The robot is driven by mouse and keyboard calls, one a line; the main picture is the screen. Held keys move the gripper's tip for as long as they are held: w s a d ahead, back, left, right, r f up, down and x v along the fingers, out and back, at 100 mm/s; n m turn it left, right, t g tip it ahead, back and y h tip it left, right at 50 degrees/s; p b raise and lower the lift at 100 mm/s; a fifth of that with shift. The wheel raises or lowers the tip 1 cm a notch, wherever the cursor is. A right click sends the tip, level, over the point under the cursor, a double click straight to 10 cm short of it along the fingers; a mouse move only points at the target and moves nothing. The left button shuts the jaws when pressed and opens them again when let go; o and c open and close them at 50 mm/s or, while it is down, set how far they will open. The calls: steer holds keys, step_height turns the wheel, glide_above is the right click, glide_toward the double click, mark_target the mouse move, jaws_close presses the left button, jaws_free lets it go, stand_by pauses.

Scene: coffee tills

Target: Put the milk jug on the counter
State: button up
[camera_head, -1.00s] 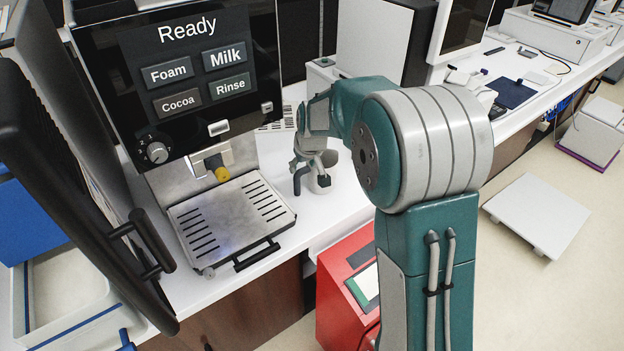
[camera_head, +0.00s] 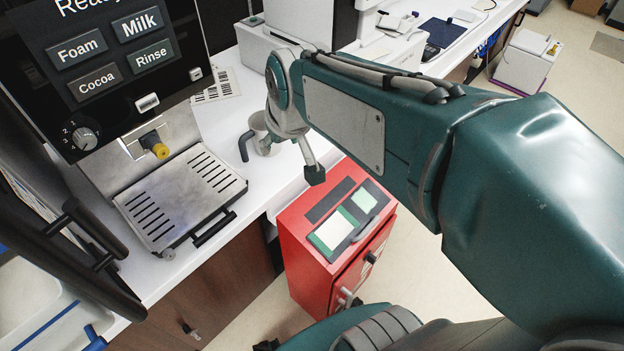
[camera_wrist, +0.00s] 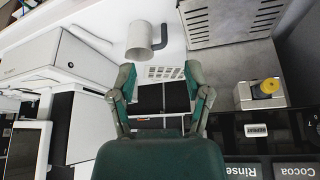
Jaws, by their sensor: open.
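The milk jug (camera_head: 259,124) is a pale cylinder with a dark curved handle. It stands on the white counter (camera_head: 223,136) to the right of the coffee machine's drip tray, and my gripper partly hides it in the head view. The whole jug (camera_wrist: 138,43) and its handle (camera_wrist: 159,38) show in the wrist view, beyond the fingertips. My gripper (camera_wrist: 160,80) is open and empty, its fingers spread apart. In the head view one finger (camera_head: 314,175) hangs to the right of the jug, above the red cabinet. The fingers look clear of the jug.
The coffee machine with its slotted drip tray (camera_head: 180,193) is left of the jug. A red cabinet (camera_head: 325,262) stands before the counter's front edge. A vented plate (camera_head: 216,86) and a white device (camera_head: 262,47) lie behind. Open floor shows at the right.

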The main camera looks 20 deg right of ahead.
steer(key=s+d+m, duration=0.1)
steer(key=s, duration=1.1)
steer(key=shift+s+f, duration=0.2)
steer(key=shift+f, duration=0.05)
steer(key=shift+c, duration=0.4)
